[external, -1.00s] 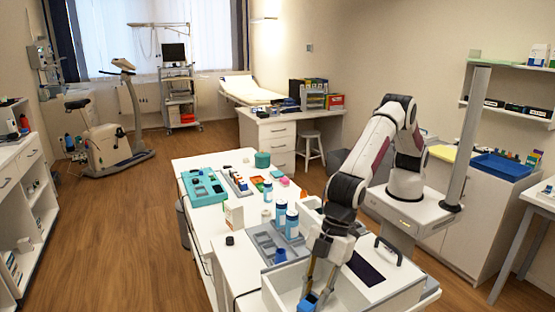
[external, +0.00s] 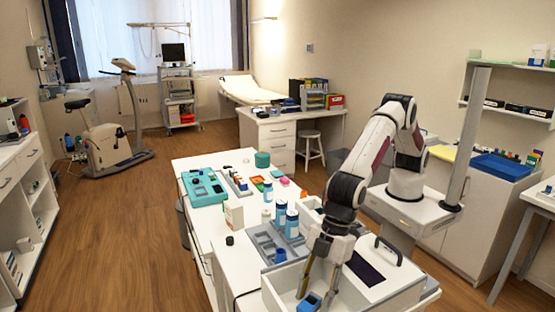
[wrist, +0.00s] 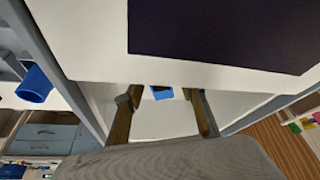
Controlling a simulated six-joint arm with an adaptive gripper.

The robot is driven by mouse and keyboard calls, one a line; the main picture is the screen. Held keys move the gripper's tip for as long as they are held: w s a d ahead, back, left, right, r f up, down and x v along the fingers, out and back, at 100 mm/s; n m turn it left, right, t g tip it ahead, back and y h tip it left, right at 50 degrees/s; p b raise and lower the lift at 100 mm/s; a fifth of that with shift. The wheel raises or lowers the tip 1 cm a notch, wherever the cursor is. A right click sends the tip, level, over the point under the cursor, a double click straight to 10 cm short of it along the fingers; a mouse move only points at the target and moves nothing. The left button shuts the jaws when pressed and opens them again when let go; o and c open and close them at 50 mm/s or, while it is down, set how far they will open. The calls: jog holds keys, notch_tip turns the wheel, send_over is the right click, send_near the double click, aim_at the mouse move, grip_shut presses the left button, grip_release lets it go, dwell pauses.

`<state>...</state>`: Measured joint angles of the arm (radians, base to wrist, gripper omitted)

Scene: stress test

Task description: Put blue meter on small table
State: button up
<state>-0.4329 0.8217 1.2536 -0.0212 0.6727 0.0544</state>
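The blue meter (external: 309,303) is a small blue block with a dark face, low in the white open-topped box (external: 272,294) at the bottom of the external view. It also shows in the wrist view (wrist: 162,93), ahead of the fingertips. My gripper (external: 315,288) reaches down into the box with its two tan fingers spread. In the wrist view my gripper (wrist: 163,110) is open, with the meter in the gap between its fingers. Whether a finger touches the meter cannot be told. Which surface is the small table is unclear.
The long white table (external: 215,228) holds a teal case (external: 203,186), blue-labelled bottles (external: 292,222) and a grey tray (external: 268,240). The wooden floor at left is clear.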

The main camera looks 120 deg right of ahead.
jog(key=v, duration=1.2)
dwell(0.8)
jog(key=s+d+r+m, duration=0.1)
jog(key=s+d+r, duration=0.5)
jog(key=s+d, duration=0.3)
jog(key=s+d+r+m, duration=0.1)
jog(key=s+d+r, duration=0.65)
jog(key=d, duration=0.25)
jog(key=s+d+f, duration=0.1)
jog(key=s+d, duration=0.2)
jog(key=s, duration=0.4)
jog(key=s+d+f+m+t+h, duration=0.1)
jog(key=s+d+f, duration=0.1)
jog(key=s, duration=0.6)
jog(key=s+d+f+m, duration=0.1)
jog(key=s+d, duration=0.3)
jog(key=s, duration=0.4)
jog(key=shift+s+d+f+h, duration=0.15)
jog(key=shift+d+f+h, duration=0.2)
jog(key=shift+f, duration=0.35)
jog(key=shift+a, duration=0.1)
